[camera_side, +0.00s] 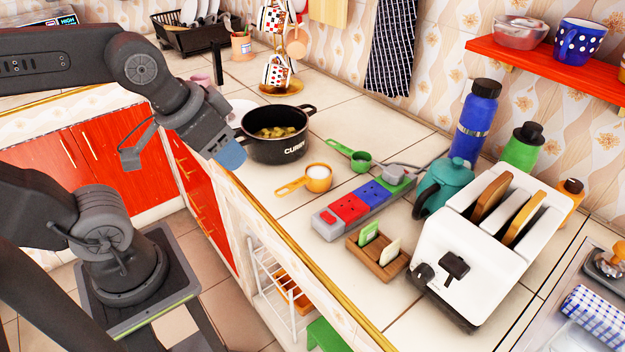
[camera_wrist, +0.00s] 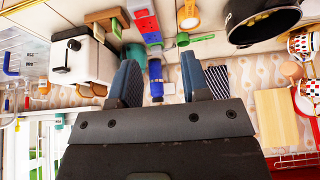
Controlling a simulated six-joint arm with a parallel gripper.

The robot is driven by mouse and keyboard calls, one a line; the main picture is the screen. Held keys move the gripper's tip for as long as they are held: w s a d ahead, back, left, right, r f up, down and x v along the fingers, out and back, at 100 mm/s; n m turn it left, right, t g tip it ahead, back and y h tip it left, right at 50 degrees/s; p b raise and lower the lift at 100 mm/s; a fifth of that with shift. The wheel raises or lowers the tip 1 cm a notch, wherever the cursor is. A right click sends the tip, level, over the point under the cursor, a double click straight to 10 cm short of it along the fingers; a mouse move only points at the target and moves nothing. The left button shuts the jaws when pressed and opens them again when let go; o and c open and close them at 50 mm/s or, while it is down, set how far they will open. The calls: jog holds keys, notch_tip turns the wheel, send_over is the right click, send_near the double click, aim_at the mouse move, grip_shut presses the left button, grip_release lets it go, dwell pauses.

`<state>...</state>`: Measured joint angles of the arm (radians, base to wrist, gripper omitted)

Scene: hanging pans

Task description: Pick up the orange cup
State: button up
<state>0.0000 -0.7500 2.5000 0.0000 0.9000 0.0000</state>
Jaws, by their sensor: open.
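The orange cup (camera_side: 318,178) is a small measuring cup with a flat handle pointing left. It stands upright on the tiled counter, with pale contents, between the black pot and the power strip. It also shows at the top of the wrist view (camera_wrist: 188,17). My gripper (camera_side: 230,156) is above the counter's front edge, to the left of the cup and apart from it. In the wrist view my gripper (camera_wrist: 162,78) has its two blue fingers spread with nothing held between them.
A black pot (camera_side: 277,146) stands close to my gripper. A green measuring cup (camera_side: 360,160) lies behind the orange cup. The power strip (camera_side: 362,208), wooden holder (camera_side: 379,258), teal teapot (camera_side: 445,183) and white toaster (camera_side: 480,265) stand to the right. Counter in front of the cup is clear.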

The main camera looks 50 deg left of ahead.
jog(key=o, duration=0.6)
jog(key=g, duration=0.6)
send_over(305, 178)
jog(key=f, duration=1.5)
jog(key=shift+s+d+f, duration=0.1)
jog(key=shift+d+f, duration=0.2)
jog(key=shift+f, duration=0.1)
jog(key=shift+a+f, duration=0.15)
jog(key=shift+f, duration=1.2)
jog(key=shift+a+f, duration=0.15)
jog(key=shift+f, duration=1.2)
